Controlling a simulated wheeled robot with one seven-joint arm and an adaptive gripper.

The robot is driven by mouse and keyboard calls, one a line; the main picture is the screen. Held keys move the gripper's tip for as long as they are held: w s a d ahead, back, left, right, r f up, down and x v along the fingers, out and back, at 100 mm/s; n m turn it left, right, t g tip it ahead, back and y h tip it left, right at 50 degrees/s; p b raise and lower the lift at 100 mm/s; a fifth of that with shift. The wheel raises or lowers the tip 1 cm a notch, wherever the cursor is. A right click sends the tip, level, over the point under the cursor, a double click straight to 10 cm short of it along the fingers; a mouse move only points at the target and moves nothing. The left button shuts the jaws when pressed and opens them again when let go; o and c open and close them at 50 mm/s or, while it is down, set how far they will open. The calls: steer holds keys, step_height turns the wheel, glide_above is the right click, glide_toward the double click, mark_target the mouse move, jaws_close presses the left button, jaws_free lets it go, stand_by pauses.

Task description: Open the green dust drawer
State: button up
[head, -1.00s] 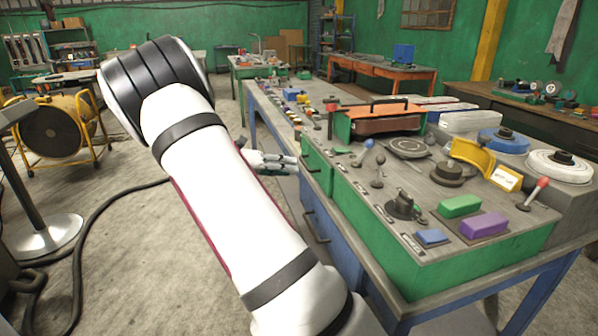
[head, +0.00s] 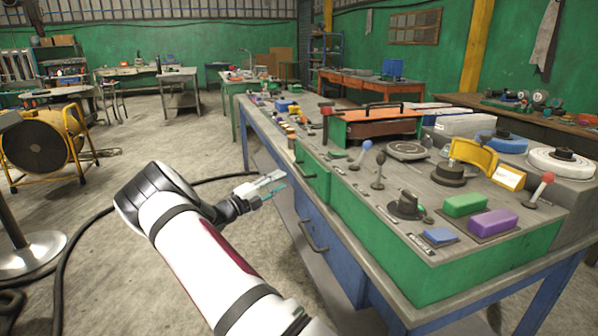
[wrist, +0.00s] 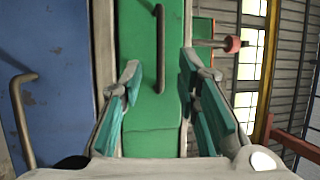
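The green dust drawer (head: 314,180) is in the side of the workbench, its front looking flush with the green panel. Its dark bar handle (head: 302,167) is on the front. In the wrist view the green front (wrist: 150,125) fills the middle, and the handle (wrist: 160,50) runs upright in the picture, ahead of and between the fingers. My gripper (head: 277,185) is open and empty, left of the drawer front and a little lower than the handle in the head view. It also shows in the wrist view (wrist: 160,72), with teal pads apart. The fingers look clear of the handle.
A blue drawer (head: 326,240) with its own bar handle (head: 313,241) is below the green one. Levers, knobs and coloured blocks cover the workbench top (head: 400,190). A black cable (head: 110,197) lies on the floor. The floor left of the bench is otherwise mostly open.

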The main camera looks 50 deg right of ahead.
mark_target(299, 168)
steer(key=x, duration=0.9)
steer(key=shift+d, duration=0.35)
jaws_close()
